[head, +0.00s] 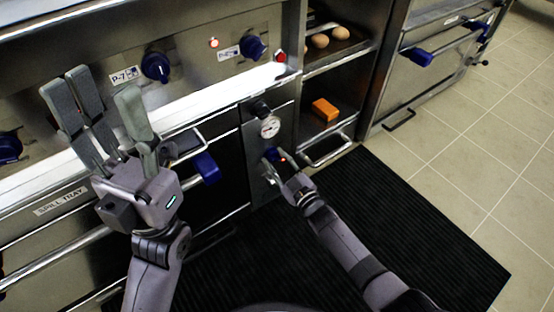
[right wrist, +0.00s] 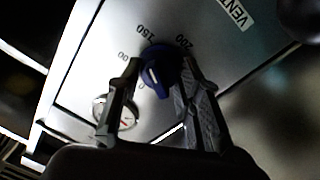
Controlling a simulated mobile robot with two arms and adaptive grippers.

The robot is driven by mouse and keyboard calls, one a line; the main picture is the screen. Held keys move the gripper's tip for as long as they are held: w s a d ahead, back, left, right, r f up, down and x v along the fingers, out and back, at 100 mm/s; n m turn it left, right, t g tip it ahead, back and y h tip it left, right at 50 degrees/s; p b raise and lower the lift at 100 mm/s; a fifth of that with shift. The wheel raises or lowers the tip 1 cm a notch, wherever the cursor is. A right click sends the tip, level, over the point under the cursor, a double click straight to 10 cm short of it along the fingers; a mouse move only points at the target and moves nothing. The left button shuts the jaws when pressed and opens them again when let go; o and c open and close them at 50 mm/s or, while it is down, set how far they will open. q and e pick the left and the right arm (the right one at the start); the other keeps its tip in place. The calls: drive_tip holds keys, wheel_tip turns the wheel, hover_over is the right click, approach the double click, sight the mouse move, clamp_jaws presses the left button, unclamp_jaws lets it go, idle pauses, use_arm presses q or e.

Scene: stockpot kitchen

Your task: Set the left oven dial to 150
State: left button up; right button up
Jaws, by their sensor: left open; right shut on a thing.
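The blue oven dial (head: 271,154) is on the steel panel below a round gauge (head: 269,127). In the right wrist view the dial (right wrist: 158,58) has a short white mark, and 150 and 200 are printed around it. I cannot tell which number the mark points at. My right gripper (head: 279,164) is shut on the dial, with one finger on each side in the right wrist view (right wrist: 160,84). My left gripper (head: 100,98) is open and empty, raised in front of the stove front at left.
More blue knobs (head: 155,67) sit on the upper panel. A blue-ended handle (head: 205,167) projects left of the dial. An orange block (head: 325,109) and eggs (head: 320,41) are on shelves at right. A black mat (head: 400,225) lies on the tiled floor (head: 480,120).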

drive_tip(key=shift+f, duration=0.15)
drive_tip(key=o, duration=1.2)
drive_tip(key=v, duration=1.2)
drive_tip(key=shift+s, duration=0.1)
